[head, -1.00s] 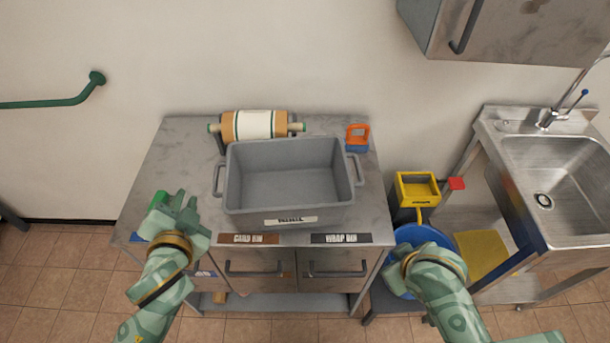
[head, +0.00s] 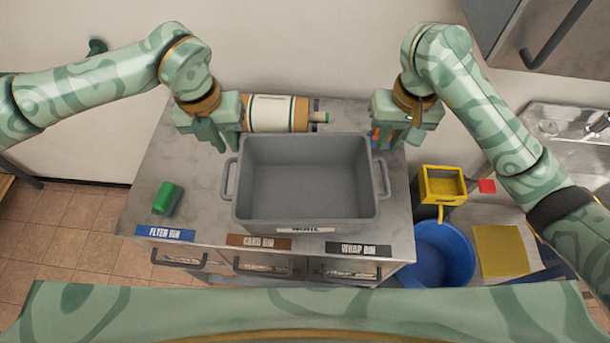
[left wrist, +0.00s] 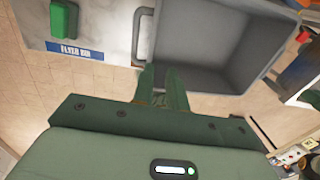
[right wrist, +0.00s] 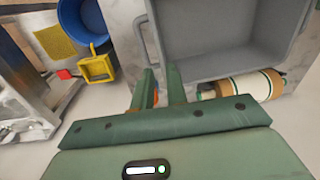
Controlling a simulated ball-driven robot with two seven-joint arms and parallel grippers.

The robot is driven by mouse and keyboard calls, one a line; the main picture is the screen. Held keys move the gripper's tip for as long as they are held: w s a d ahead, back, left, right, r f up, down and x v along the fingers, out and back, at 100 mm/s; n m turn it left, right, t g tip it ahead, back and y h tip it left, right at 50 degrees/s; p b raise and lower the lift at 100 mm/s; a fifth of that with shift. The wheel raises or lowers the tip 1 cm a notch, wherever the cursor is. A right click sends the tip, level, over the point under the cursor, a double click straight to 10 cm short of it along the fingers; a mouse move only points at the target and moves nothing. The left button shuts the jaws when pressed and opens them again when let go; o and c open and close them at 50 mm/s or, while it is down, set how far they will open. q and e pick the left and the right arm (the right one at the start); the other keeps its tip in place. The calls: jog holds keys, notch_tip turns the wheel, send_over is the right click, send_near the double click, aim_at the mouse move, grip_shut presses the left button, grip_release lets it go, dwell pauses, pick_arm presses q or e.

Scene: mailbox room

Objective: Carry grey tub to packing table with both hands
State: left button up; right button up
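The grey tub (head: 305,210) stands upright and empty on the metal-topped table (head: 165,150). It has a left handle (head: 229,180) and a right handle (head: 383,178). My left gripper (head: 218,141) is open and empty, near the tub's back left corner, above and behind the left handle. My right gripper (head: 391,136) is open and empty near the back right corner, above and behind the right handle. In the left wrist view (left wrist: 162,78) and the right wrist view (right wrist: 164,78) the fingers are apart, with no handle between them.
An orange and blue item is mostly hidden behind my right gripper. A blue bucket (head: 445,255), yellow container (head: 440,184) and sink (head: 570,155) are on the right.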

aim_at(243, 180)
pick_arm(q)
jog(key=shift+w+a+r+y, duration=0.1)
jog(key=shift+a+y, duration=0.2)
jog(key=shift+a, duration=0.2)
pick_arm(e)
jog(key=shift+d+r, duration=0.1)
jog(key=shift+r, duration=0.05)
